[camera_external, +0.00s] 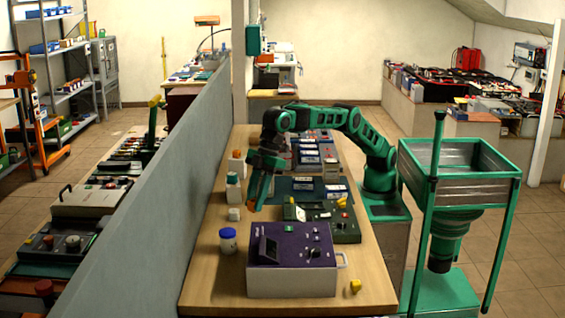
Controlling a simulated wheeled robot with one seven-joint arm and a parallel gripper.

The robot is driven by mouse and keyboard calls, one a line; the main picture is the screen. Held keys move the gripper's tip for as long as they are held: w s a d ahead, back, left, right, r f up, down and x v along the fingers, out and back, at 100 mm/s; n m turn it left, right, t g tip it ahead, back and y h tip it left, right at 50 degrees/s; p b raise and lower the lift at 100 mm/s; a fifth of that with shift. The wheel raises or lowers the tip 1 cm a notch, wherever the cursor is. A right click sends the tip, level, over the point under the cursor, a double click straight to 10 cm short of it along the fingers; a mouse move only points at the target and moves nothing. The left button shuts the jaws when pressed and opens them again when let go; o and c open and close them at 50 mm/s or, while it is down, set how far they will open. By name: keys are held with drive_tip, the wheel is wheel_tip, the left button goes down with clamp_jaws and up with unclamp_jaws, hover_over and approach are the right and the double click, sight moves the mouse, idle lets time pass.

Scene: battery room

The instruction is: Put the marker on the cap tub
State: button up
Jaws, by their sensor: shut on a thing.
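My gripper (258,194) hangs over the left part of the wooden table, pointing down, with green and orange parts at its end. It is shut on a slim thing, taken as the marker, which is hard to make out between the fingers. A white tub with a blue lid (228,240) stands upright on the table, below and left of my gripper in the picture; it may be the cap tub. A small white block-like container (234,214) stands nearer to the gripper and apart from it. I cannot tell for sure which one is the cap tub.
A purple-topped instrument box (292,262) stands at the table's near end, with a green device (330,222) behind it. White bottles (234,188) stand near the left edge. A grey partition (200,170) runs along the table's left side. A yellow piece (355,286) lies at front right.

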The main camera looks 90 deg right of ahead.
drive_tip(key=w+d+f, duration=0.1)
drive_tip(key=w+f, duration=0.1)
drive_tip(key=w, duration=0.1)
drive_tip(key=w+d+f, duration=0.2)
drive_tip(key=w, duration=0.1)
drive_tip(key=w+d+f, duration=0.2)
drive_tip(key=w, duration=0.1)
drive_tip(key=shift+w+f, duration=0.25)
drive_tip(key=shift+w, duration=0.05)
drive_tip(key=shift+d+f, duration=0.1)
drive_tip(key=shift+f, duration=2)
drive_tip(key=o, duration=1)
drive_tip(key=v, duration=1.2)
drive_tip(key=shift+w, duration=0.1)
